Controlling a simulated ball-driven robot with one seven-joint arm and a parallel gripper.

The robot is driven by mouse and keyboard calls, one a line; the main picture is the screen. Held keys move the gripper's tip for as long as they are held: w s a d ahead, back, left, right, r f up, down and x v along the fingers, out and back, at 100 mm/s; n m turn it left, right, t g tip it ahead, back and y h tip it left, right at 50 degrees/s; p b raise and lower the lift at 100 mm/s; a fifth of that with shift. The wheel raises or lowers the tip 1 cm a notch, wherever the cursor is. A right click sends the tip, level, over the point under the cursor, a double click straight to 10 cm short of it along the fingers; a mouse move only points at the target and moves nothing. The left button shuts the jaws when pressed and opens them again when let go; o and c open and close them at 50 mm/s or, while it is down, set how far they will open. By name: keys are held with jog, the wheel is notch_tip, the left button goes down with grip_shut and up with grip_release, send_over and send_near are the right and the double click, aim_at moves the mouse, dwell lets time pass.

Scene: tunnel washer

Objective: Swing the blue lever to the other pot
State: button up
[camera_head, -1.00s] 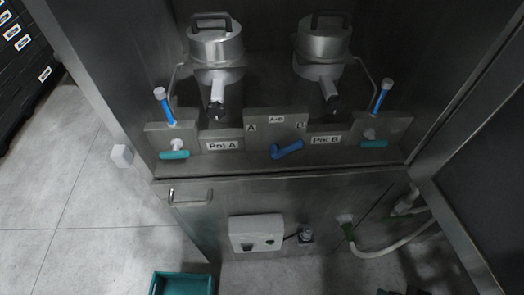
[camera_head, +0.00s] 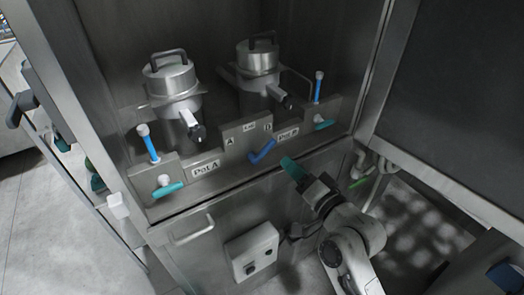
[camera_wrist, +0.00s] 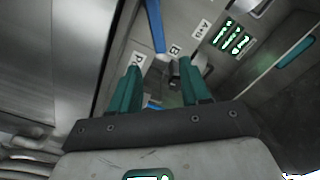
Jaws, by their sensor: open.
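The blue lever (camera_head: 262,152) sits on the front of the grey panel, below the A and B labels. Its longer arm points to the right, to the side of the B mark. Pot A (camera_head: 172,78) stands on the left and pot B (camera_head: 257,62) on the right, both steel with dark handles. My gripper (camera_head: 289,163) has teal fingers and is just right of and below the lever, apart from it. In the wrist view my gripper (camera_wrist: 160,78) is open and empty. A blue bar, seemingly the lever (camera_wrist: 155,25), shows beyond the fingertips.
Teal-handled taps stand at the left (camera_head: 168,190) and right (camera_head: 324,125) of the panel, beneath blue sight tubes. A control box (camera_head: 252,252) is on the cabinet front below. A large dark panel (camera_head: 450,90) stands at the right.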

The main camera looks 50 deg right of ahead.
aim_at(272, 145)
jog(key=p+x, duration=0.2)
jog(key=x, duration=0.7)
jog(key=shift+w+d, duration=0.1)
jog(key=shift+f, duration=0.1)
grip_shut()
dwell(0.3)
